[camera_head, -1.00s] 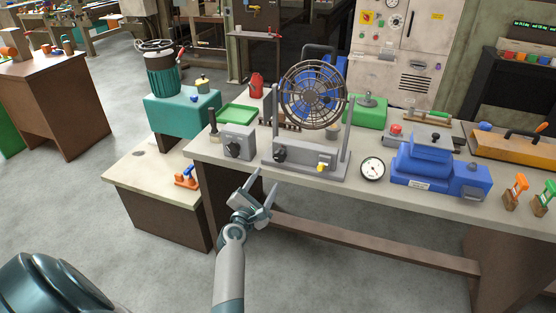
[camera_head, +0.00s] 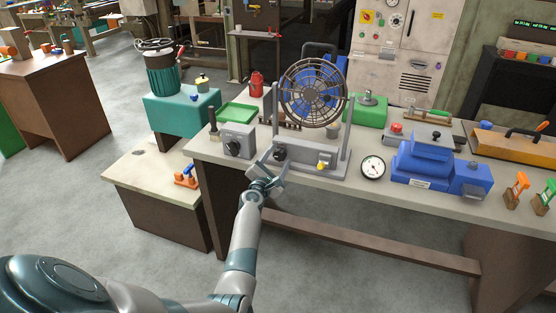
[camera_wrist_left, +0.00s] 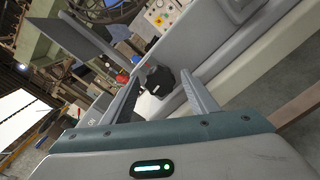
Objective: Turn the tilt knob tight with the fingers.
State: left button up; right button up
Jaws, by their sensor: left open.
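The fan (camera_head: 313,93) stands in a grey bracket on a grey base (camera_head: 304,160) near the table's front edge. A black knob (camera_head: 280,152) sits at the left of the base's front; I take it as the tilt knob. In the left wrist view the knob (camera_wrist_left: 158,82) shows a white mark on its face. My left gripper (camera_head: 273,164) is open just in front of the knob. In the left wrist view its fingers lie either side of the knob, with gaps visible; I cannot tell whether they touch it. My right gripper is not in view.
A grey box with a black dial (camera_head: 237,142) stands close left of the fan base. A yellow switch (camera_head: 322,166) is on the base's right. A round gauge (camera_head: 373,168) and a blue machine (camera_head: 428,165) stand further right. Table (camera_head: 345,189) front edge runs below.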

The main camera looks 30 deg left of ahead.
pick_arm(q)
jog(key=c, duration=1.1)
jog(key=shift+o, duration=0.2)
jog(key=shift+m, duration=0.5)
jog(key=shift+m+b, duration=0.5)
jog(key=shift+m, duration=0.4)
jog(key=m, duration=0.4)
jog(key=shift+f+m+b, duration=0.1)
jog(key=shift+m+b, duration=0.2)
jog(key=shift+b, duration=0.05)
jog(key=m, duration=1.2)
jog(key=shift+f+p, duration=0.1)
jog(key=shift+p, duration=0.2)
